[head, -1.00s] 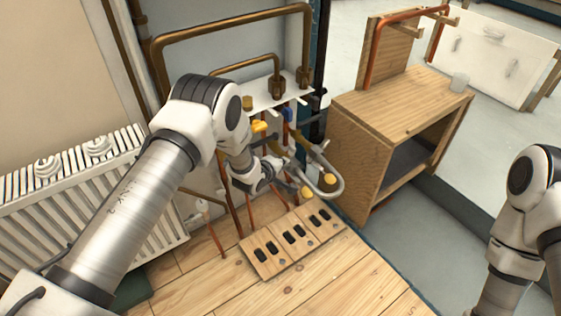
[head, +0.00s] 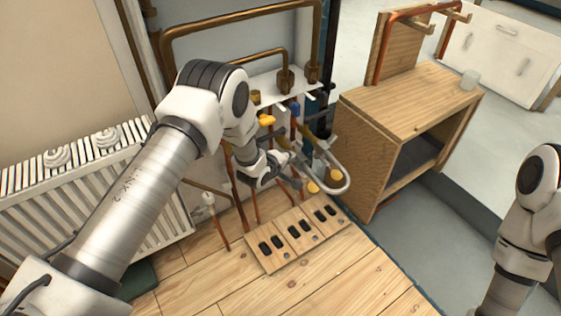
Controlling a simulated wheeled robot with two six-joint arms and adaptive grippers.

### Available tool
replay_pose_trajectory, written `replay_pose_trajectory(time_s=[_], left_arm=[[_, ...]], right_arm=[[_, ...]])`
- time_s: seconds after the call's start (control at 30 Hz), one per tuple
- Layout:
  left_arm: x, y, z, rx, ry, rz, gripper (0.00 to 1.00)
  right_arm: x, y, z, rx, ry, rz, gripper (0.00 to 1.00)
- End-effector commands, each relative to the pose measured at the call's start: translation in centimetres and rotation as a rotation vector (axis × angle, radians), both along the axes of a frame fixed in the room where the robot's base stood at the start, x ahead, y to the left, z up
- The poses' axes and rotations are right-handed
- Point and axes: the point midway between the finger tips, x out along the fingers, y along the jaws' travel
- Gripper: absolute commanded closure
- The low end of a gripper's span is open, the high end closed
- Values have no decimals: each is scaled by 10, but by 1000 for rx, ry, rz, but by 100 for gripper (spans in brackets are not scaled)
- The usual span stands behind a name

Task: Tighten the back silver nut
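My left gripper (head: 276,168) is among the pipes below the white manifold shelf (head: 270,90), beside a grey curved hose (head: 344,178). Its fingers are small and partly lost among the pipes, so I cannot tell whether they are open or shut, or touching anything. The back silver nut cannot be made out; the pipe joints there are small and partly hidden by my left arm and gripper. A yellow valve handle (head: 266,120) and a blue one (head: 295,107) sit above the gripper. My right arm shows at the right edge, its gripper out of view.
A white radiator (head: 75,205) stands on the left. A wooden board with black slots (head: 296,238) lies on the wooden floor below the pipes. Copper pipes (head: 240,22) arch overhead.

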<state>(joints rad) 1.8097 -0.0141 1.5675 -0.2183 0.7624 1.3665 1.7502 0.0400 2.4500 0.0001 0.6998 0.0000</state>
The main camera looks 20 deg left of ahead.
Motion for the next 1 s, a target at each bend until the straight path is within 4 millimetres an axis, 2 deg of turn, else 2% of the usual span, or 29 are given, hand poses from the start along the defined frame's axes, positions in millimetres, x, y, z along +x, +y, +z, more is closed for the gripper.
replay_pose_trajectory(time_s=[0.3, 0.4, 0.53, 1.0], left_arm=[[-65, 13, 43, -1, 1, 1, 74], [-79, 16, 52, -1, 0, 2, 74], [-87, 17, 57, 0, 0, 0, 74], [-88, 17, 55, 1, 4, 0, 74]], right_arm=[[0, 0, 0, 0, 0, 0, 51], [0, 0, 0, 0, 0, 0, 51], [0, 0, 0, 0, 0, 0, 51], [0, 0, 0, 0, 0, 0, 51]])
